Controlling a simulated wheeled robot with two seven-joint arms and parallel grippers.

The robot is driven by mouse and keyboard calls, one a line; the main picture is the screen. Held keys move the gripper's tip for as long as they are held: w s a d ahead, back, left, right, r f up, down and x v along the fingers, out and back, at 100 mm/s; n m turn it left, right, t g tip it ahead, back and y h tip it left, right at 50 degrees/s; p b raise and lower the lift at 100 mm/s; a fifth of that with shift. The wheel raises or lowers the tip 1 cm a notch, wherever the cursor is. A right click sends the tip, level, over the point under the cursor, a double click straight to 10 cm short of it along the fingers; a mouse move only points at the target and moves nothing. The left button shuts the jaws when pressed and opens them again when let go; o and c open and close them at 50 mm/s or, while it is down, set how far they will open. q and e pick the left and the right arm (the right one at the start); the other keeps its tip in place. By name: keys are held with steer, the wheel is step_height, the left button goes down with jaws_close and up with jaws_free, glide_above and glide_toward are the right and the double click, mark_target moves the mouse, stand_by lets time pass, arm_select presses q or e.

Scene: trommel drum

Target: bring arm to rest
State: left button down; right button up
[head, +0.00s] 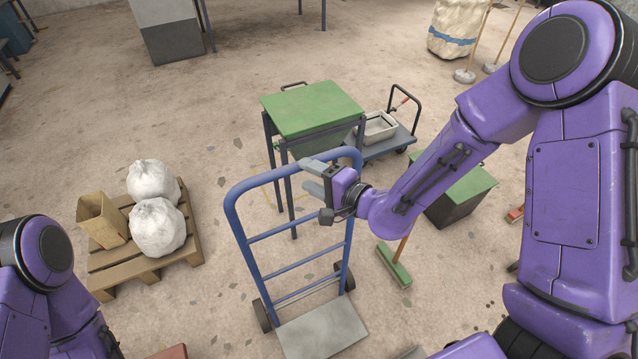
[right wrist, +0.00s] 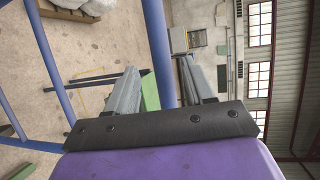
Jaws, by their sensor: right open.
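My right arm reaches in from the right in the head view, with its purple links bent. My right gripper (head: 312,178) is open and sits at the upper part of a blue hand truck (head: 240,235), close to its top bar. In the right wrist view, the two grey fingers (right wrist: 155,88) stand apart, and a blue tube (right wrist: 158,50) of the hand truck shows beyond them. I cannot tell whether a finger touches the tube. Of my left arm, only purple links show at the lower left of the head view; its gripper is out of view.
A green-topped table (head: 312,105) stands behind the hand truck. A pallet (head: 140,262) with two white sacks (head: 157,227) is at left. A flat cart (head: 385,142), a green-lidded bin (head: 455,200) and a broom (head: 394,266) are near my right arm. Open floor lies at the back left.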

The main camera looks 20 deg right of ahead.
steer(key=v, duration=0.3)
steer(key=shift+s+d+r, duration=0.1)
steer(key=shift+s+d, duration=0.05)
steer(key=shift+s, duration=0.1)
